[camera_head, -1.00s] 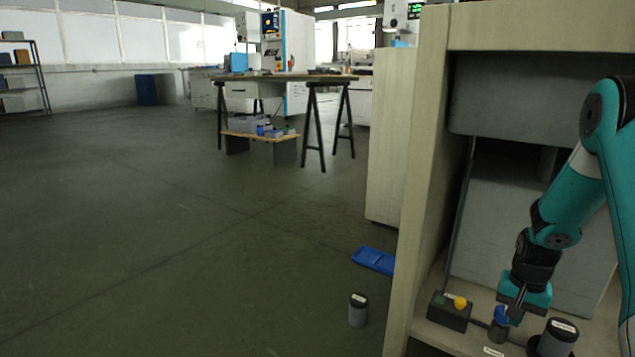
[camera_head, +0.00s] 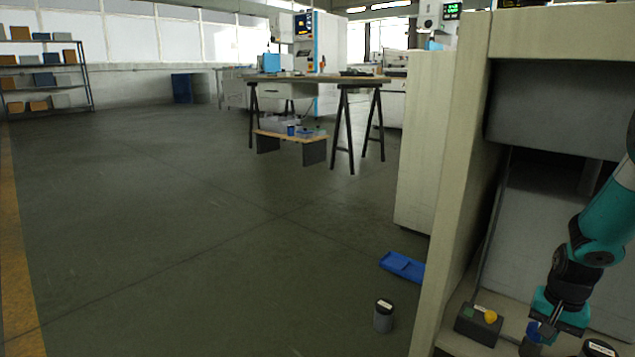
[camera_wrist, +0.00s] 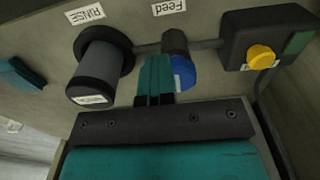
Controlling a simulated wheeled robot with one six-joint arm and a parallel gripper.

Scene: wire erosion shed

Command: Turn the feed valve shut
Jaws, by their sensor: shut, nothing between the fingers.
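The feed valve shows in the wrist view as a dark stub body (camera_wrist: 175,42) with a blue knob (camera_wrist: 184,72), beside a label (camera_wrist: 169,7) reading "Feed". In the head view its blue knob (camera_head: 533,330) is low at the right, partly hidden by my gripper. My gripper (camera_head: 549,324) is shut and empty. In the wrist view its teal fingers (camera_wrist: 156,66) lie together just left of the blue knob, overlapping its edge; I cannot tell whether they touch it. The knob's turned position is unclear.
A capped cylinder (camera_wrist: 99,68) by the "RINSE" label stands left of the valve. A dark box (camera_wrist: 262,42) with a yellow knob (camera_wrist: 262,57) is at its right. A cabinet wall (camera_head: 459,200) borders the recess. A grey pot (camera_head: 383,318) and blue tray (camera_head: 402,266) lie on open floor.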

